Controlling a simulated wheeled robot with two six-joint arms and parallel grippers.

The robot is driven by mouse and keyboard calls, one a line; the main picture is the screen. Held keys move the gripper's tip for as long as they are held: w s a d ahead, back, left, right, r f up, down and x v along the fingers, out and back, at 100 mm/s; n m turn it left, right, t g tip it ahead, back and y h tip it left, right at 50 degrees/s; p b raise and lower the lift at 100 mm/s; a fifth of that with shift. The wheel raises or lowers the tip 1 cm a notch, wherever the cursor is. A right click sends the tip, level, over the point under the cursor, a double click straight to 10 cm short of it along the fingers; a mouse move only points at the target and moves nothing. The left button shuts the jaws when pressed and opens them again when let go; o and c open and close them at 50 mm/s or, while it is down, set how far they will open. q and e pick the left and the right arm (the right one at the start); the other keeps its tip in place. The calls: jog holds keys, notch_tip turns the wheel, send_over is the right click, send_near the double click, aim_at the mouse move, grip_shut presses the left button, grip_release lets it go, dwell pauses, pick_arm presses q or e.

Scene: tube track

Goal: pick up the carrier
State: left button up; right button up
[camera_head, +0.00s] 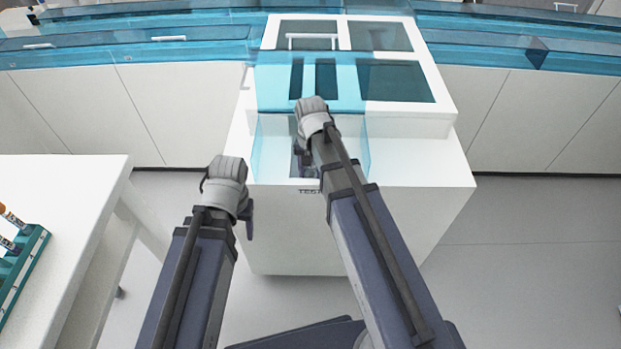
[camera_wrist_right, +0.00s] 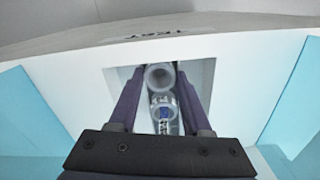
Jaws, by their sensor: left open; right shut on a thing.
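The carrier (camera_wrist_right: 162,103), a clear grey tube-like piece with a blue mark, sits in the square recess of the white machine (camera_head: 420,160). My right gripper (camera_wrist_right: 159,78) is shut on it, with one dark finger on each side. Its lower part is hidden in the recess. In the head view my right gripper (camera_head: 301,160) reaches down into the machine's front bay, and the carrier cannot be made out there. My left gripper (camera_head: 246,217) is open and apart from the carrier, in front of the machine's left front edge.
Light-blue clear panels (camera_head: 268,148) flank the bay closely on both sides. A white table (camera_head: 60,200) at left holds a green rack (camera_head: 22,268) with several tubes. White cabinets (camera_head: 180,110) with blue tops line the back. Floor is free at right.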

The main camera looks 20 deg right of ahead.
jog(key=shift+c, duration=0.8)
jog(key=shift+r, duration=0.15)
notch_tip(320, 180, up, 10)
jog(key=p, duration=1)
notch_tip(320, 180, up, 7)
jog(key=p, duration=0.7)
